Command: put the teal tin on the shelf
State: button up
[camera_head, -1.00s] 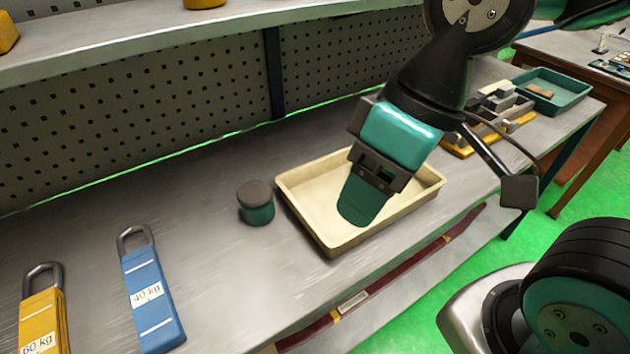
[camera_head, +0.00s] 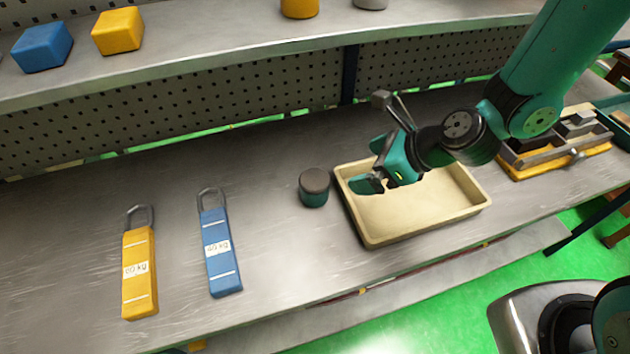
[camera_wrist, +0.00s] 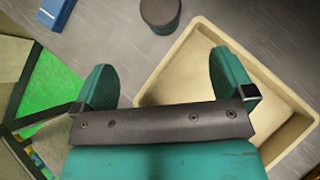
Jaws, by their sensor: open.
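The teal tin (camera_head: 314,188) is a short cylinder with a dark grey lid, standing upright on the grey workbench left of the cream tray. It also shows at the top of the wrist view (camera_wrist: 160,14), ahead of my fingers. My gripper (camera_head: 368,165) is over the left part of the tray, to the right of the tin and apart from it. In the wrist view my gripper (camera_wrist: 160,82) has its two teal fingers spread with nothing between them. The shelf (camera_head: 215,47) runs above the bench along the perforated back panel.
The cream tray (camera_head: 366,232) is empty. Yellow (camera_head: 139,272) and blue (camera_head: 219,252) weights with handles lie to the left. A blue block (camera_head: 42,48), a yellow block (camera_head: 118,31) and a yellow cylinder (camera_head: 299,7) stand on the shelf. Bench space around the tin is clear.

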jog(key=p, duration=0.3)
send_near(317, 180)
jog(key=x, duration=0.5)
jog(key=shift+s, duration=0.1)
jog(key=shift+p+x, duration=1.1)
jog(key=shift+x, duration=1.95)
jog(key=shift+d, duration=0.1)
jog(key=c, duration=1.2)
jog(key=shift+c, duration=0.2)
jog(key=shift+r, duration=0.1)
notch_tip(317, 180, up, 10)
jog(key=b, duration=0.2)
jog(key=shift+d+b, duration=0.1)
jog(key=shift+b, duration=0.25)
jog(key=w+d+r+m+t+h+b, duration=0.1)
jog(key=d+m, duration=0.3)
jog(key=d, duration=1)
jog(key=w+d+r+m+t+h+b, duration=0.1)
jog(key=d+r+m+t+h+b, duration=0.1)
jog(key=d, duration=1.1)
jog(key=m+t+h+b, duration=0.1)
jog(key=m+h, duration=0.1)
jog(key=shift+d+m, duration=0.4)
